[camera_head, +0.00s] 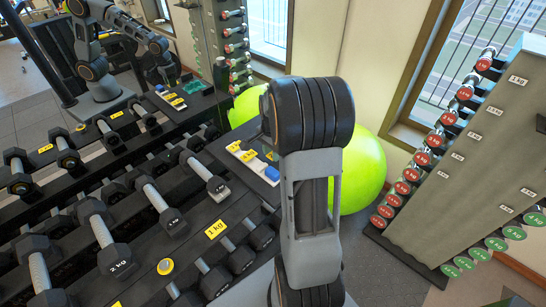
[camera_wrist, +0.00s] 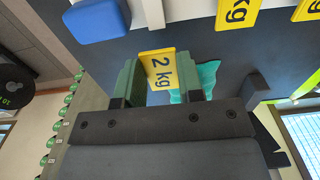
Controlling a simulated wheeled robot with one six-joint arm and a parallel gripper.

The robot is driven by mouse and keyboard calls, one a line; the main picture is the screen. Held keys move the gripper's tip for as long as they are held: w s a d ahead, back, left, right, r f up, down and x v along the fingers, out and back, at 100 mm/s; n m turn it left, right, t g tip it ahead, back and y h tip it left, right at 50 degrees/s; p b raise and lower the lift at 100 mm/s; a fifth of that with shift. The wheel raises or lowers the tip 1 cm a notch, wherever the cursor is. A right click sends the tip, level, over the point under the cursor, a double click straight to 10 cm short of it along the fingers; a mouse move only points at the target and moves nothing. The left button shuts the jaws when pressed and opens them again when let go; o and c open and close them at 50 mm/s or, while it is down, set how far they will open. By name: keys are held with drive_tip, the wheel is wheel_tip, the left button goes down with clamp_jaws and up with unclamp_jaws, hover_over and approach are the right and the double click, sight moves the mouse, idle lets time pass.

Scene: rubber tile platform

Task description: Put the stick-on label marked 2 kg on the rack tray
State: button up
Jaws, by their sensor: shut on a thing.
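In the wrist view my gripper (camera_wrist: 160,78) has green fingers, shut on a yellow label (camera_wrist: 158,68) marked 2 kg. The label stands between the fingertips above a dark surface; I cannot tell whether it touches that surface. In the head view my arm hides the gripper and the held label. The black rack tray (camera_head: 190,248) runs between rows of dumbbells and bears a yellow label marked 1 kg (camera_head: 216,229). A dumbbell marked 2 kg (camera_head: 119,262) lies to the left of that label.
Other yellow labels (camera_wrist: 235,12), a blue block (camera_wrist: 97,20) and a teal piece (camera_wrist: 207,78) lie near the gripper. A green ball (camera_head: 362,172) and a wall rack (camera_head: 465,165) stand to the right.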

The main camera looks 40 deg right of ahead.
drive_tip(key=shift+w+d+f, duration=0.1)
drive_tip(key=shift+d+f, duration=0.05)
drive_tip(key=shift+f, duration=0.15)
drive_tip(key=shift+w+d+f, duration=0.1)
drive_tip(key=shift+f, duration=1.5)
drive_tip(key=shift+f, duration=0.1)
